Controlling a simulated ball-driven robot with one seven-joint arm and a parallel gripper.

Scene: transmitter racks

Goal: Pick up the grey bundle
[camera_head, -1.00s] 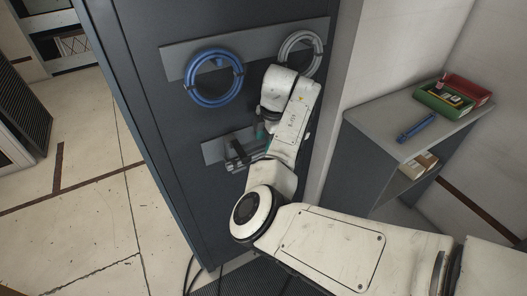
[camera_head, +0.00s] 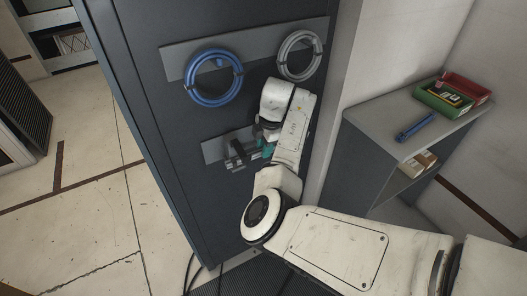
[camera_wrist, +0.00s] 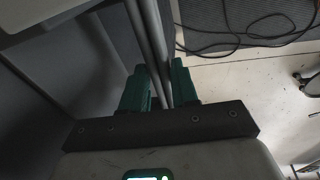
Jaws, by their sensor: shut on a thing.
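My gripper (camera_wrist: 161,88) has green fingers, shut on the grey bundle (camera_wrist: 157,40), which shows in the wrist view as straight grey lengths running up between the fingers. In the head view my gripper (camera_head: 267,150) shows as small teal fingertips beside a lower grey plate (camera_head: 212,150) on the dark cabinet front. A dark bracket (camera_head: 238,155) sticks out from that plate, just left of the fingers. The held bundle is mostly hidden there by my gripper and arm. I cannot tell whether it touches the bracket.
A blue coil (camera_head: 192,80) and a grey coil (camera_head: 287,58) hang on an upper plate (camera_head: 255,47) above my gripper. To the right, a grey shelf unit (camera_head: 385,130) carries a green bin (camera_head: 440,100), a red bin (camera_head: 470,86) and a blue object (camera_head: 416,127). Floor at left is open.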

